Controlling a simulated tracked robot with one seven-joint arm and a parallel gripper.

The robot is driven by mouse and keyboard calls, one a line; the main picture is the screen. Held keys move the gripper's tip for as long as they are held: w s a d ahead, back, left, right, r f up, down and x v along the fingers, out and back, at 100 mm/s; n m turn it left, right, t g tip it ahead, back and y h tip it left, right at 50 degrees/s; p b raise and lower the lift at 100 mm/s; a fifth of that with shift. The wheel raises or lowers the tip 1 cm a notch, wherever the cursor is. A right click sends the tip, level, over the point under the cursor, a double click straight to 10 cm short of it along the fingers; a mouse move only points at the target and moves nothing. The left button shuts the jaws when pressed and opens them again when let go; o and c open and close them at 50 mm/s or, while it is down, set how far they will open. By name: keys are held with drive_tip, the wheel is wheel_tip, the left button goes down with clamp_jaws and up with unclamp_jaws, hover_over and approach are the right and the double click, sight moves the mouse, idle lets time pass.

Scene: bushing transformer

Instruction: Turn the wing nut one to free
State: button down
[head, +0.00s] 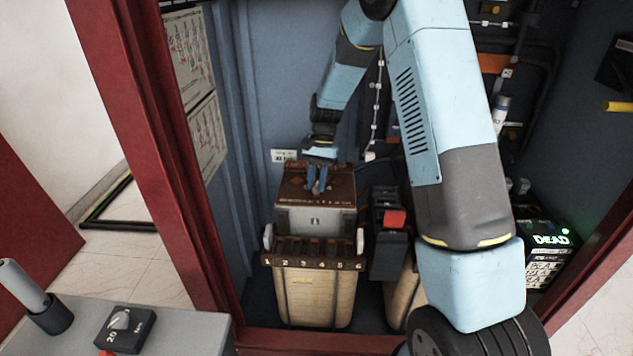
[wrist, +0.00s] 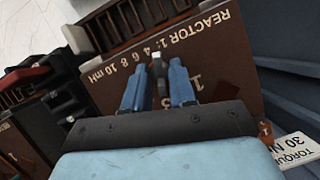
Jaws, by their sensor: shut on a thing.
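My gripper (head: 317,188) points down at the brown top of the boxy unit (head: 322,220) inside the cabinet. In the wrist view its two blue fingers (wrist: 158,82) stand on either side of a small grey and dark piece, which appears to be the wing nut (wrist: 158,70). The fingers are shut on it, and they hide most of its shape. The brown panel (wrist: 205,50) under it carries the lettering "REACTOR 1: 4 6 8 10 mH" and a partly hidden "1".
A numbered terminal strip (head: 310,262) runs along the unit's front. A black device with a red part (head: 395,218) stands close to its right. A lit "DEAD" indicator (head: 550,240) is further right. Red cabinet posts (head: 160,150) bound the space.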

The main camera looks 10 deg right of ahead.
drive_tip(key=shift+w+r, duration=0.1)
drive_tip(key=shift+w, duration=0.05)
drive_tip(key=c, duration=1.2)
unclamp_jaws()
drive_tip(key=shift+c, duration=0.2)
drive_tip(key=v, duration=1.3)
drive_tip(key=shift+r, duration=0.3)
